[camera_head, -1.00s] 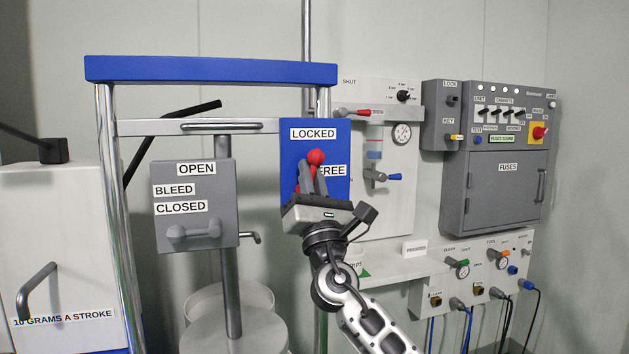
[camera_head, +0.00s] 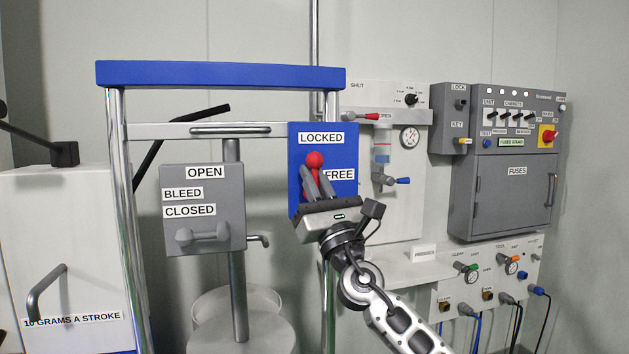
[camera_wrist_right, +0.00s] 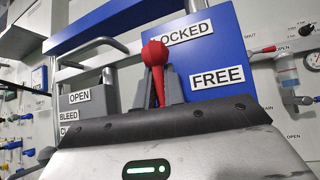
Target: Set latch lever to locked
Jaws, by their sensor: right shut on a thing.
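The latch lever (camera_head: 314,160) is red with a round knob and stands in front of a blue plate (camera_head: 299,135). The plate carries a LOCKED label (camera_head: 320,138) at the top and a FREE label (camera_head: 340,174) at the right. The lever points nearly straight up, its knob just below LOCKED and left of FREE. My right gripper (camera_head: 316,182) is shut on the lever below the knob. In the right wrist view the red lever (camera_wrist_right: 155,58) rises between the grey fingers. The lever's lower end is hidden by the gripper. My left gripper is out of view.
A grey panel (camera_head: 232,220) with OPEN, BLEED and CLOSED labels stands left of the blue plate. A chrome frame with a blue top bar (camera_head: 220,75) surrounds both. A gauge board (camera_head: 405,215) and a grey fuse cabinet (camera_head: 500,205) are at the right.

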